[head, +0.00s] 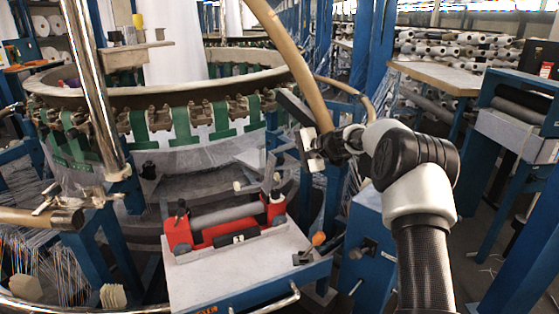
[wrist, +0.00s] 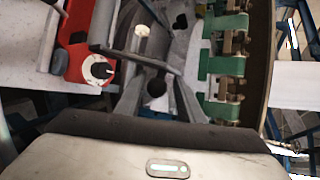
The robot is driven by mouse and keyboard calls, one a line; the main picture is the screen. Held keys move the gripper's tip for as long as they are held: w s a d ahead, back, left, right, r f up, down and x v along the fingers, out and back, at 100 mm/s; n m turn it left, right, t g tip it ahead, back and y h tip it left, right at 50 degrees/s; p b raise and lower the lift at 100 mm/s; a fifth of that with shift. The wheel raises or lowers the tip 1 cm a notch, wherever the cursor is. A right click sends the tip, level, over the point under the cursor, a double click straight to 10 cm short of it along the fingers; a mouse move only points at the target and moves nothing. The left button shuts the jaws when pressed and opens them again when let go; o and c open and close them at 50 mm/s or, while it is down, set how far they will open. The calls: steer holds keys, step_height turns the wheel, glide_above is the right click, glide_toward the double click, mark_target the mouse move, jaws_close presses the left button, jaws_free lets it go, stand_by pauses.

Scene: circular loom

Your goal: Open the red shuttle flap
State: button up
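The red shuttle (head: 225,223) sits on a light grey table in the head view, with red end blocks, a grey roller between them and a dark plate on its front. Whether its flap is open cannot be made out.
The table (head: 205,285) has an orange-tipped tool (head: 317,240) at its right edge. The circular loom ring (head: 180,92) with green straps stands behind. A steel post (head: 92,80) rises at left. A curved tan tube (head: 290,55) passes close to my gripper.

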steer(key=shift+s+f, duration=0.15)
steer(key=shift+f, duration=0.25)
